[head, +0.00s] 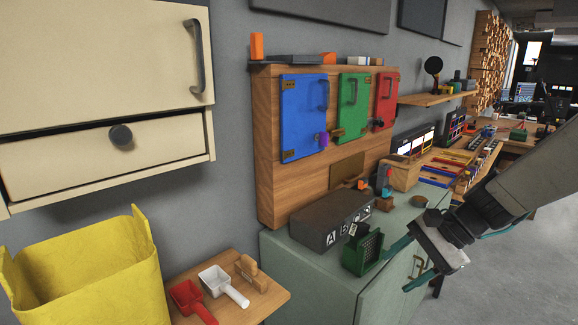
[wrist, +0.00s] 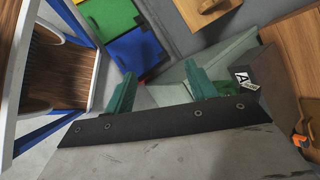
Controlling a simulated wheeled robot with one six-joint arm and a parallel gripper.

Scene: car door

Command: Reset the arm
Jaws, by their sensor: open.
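My arm reaches in from the right edge of the head view. My gripper (head: 397,270) hangs tilted in front of the pale green cabinet (head: 285,272), its teal fingers pointing down and left. The fingers are spread apart with nothing between them. In the wrist view my gripper (wrist: 160,72) also shows two separated teal fingers. The green crate (head: 364,252) is to the left of the fingers in the head view, and I see no clear contact.
A wooden panel with blue (head: 304,115), green (head: 353,105) and red (head: 386,100) doors stands on the cabinet. A dark lettered box (head: 325,222) sits below it. A yellow bin (head: 90,270) is at the lower left. Open floor (head: 525,265) lies at the right.

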